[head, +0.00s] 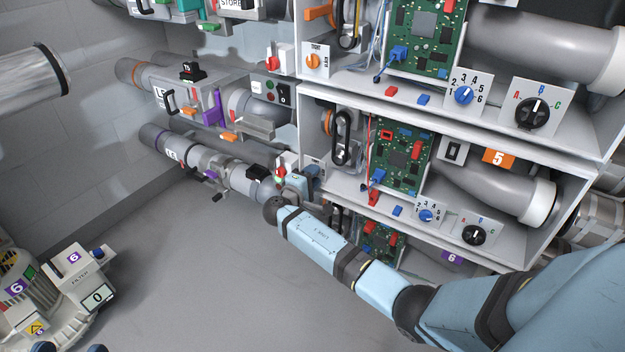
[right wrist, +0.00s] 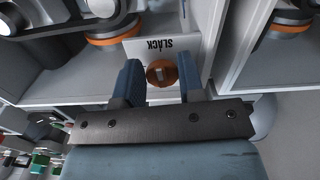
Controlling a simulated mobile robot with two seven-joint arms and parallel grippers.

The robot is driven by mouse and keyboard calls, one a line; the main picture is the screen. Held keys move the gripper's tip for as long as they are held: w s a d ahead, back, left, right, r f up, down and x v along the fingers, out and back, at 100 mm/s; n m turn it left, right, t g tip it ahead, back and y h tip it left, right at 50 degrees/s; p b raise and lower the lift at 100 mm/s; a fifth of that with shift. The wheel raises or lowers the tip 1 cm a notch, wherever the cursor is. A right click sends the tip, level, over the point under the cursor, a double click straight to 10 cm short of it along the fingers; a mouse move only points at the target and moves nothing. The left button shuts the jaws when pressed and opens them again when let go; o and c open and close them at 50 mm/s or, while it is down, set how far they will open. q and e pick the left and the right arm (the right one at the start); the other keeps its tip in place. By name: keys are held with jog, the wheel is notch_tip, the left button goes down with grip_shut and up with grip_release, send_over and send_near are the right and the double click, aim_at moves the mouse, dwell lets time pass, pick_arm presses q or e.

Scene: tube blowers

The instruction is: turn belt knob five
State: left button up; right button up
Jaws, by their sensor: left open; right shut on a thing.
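The belt knob (right wrist: 162,73) is orange and sits on a white plate (right wrist: 192,48) marked SLACK in the right wrist view. The fingers of my right gripper (right wrist: 160,82) stand on both sides of the knob and are shut on it. In the head view my right arm reaches in from the lower right, and its hand covers the knob beside the middle unit. That unit carries an orange label 5 (head: 499,157) and has a black belt (head: 343,138). My left gripper is not in view.
The upper unit has its own orange knob plate (head: 315,61). A dial with a blue knob (head: 427,215) and a black selector (head: 474,235) are on the shelf right of the hand. Grey pipes (head: 200,155) run left.

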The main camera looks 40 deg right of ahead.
jog(key=shift+f+m, duration=0.15)
jog(key=shift+m, duration=0.45)
jog(key=o, duration=0.6)
jog(key=shift+s+a, duration=0.1)
jog(key=shift+a, duration=0.05)
